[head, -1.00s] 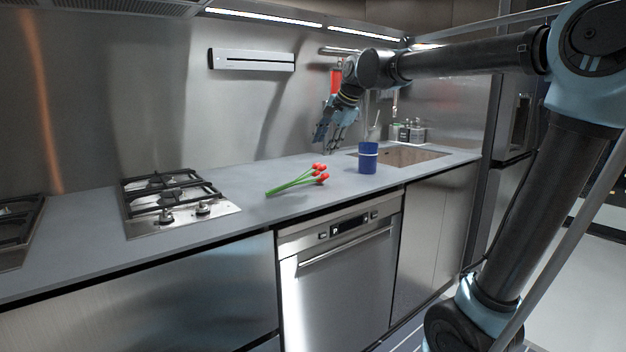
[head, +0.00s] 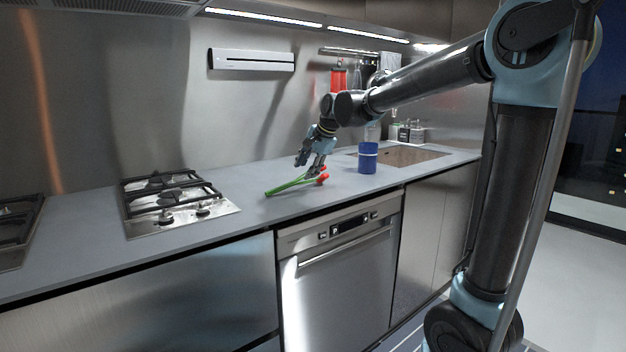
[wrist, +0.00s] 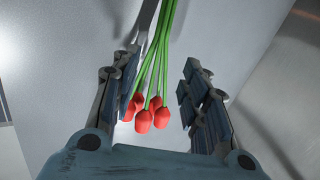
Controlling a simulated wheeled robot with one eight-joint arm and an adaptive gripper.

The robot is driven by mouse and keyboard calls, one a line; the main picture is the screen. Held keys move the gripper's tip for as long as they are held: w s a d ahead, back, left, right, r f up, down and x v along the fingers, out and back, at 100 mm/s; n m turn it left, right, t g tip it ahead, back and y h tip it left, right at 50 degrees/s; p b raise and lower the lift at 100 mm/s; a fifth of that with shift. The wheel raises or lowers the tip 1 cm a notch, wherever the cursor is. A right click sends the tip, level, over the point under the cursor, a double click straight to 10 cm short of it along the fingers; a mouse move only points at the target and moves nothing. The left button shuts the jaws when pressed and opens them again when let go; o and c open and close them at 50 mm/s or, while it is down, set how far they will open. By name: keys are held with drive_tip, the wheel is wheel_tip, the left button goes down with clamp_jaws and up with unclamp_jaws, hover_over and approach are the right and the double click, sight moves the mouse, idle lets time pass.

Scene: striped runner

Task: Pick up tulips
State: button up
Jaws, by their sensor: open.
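The tulips (head: 290,184) lie on the grey counter, with green stems pointing left and red heads at the right. In the wrist view the red heads and stems of the tulips (wrist: 150,105) appear between the two fingers, nearer the left one. The open fingers also show in the wrist view (wrist: 160,92). I cannot tell whether a finger touches the flowers.
A blue cup (head: 368,160) with a light band stands right of the tulips, close to my gripper. A gas hob (head: 175,203) lies to the left and a sink (head: 405,154) at the back right. The counter (head: 262,220) around the stems is clear.

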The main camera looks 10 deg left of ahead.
sight(302, 178)
drive_tip(key=shift+x, duration=2.65)
drive_tip(key=shift+s+d+f, duration=0.1)
drive_tip(key=shift+d+f, duration=0.05)
drive_tip(key=shift+d, duration=0.05)
clamp_jaws()
